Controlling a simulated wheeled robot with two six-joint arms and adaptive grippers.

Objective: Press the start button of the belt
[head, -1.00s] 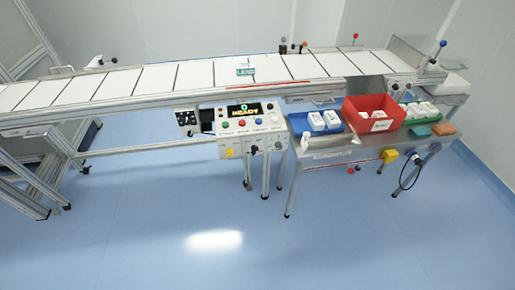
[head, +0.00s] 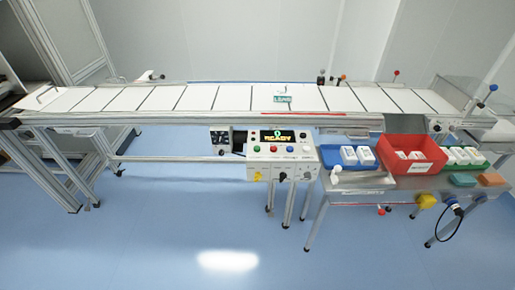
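The belt (head: 200,98) is a long conveyor of white panels with dark seams, running across the view. Its control box (head: 283,158) hangs on the front side, right of centre. The box has a display (head: 278,137) reading "READY" in yellow, with a green symbol above. Below the display is a row of small coloured buttons (head: 273,149); their labels are too small to read. A yellow button (head: 257,176) and a dark knob (head: 282,177) sit on the lower front face. Neither of my grippers is in view.
A steel side table (head: 375,183) stands right of the control box. It holds a blue tray (head: 338,163), a red bin (head: 412,168) and a green tray (head: 484,166) with white boxes. Blue floor (head: 170,240) in front is clear. A metal frame (head: 50,175) stands left.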

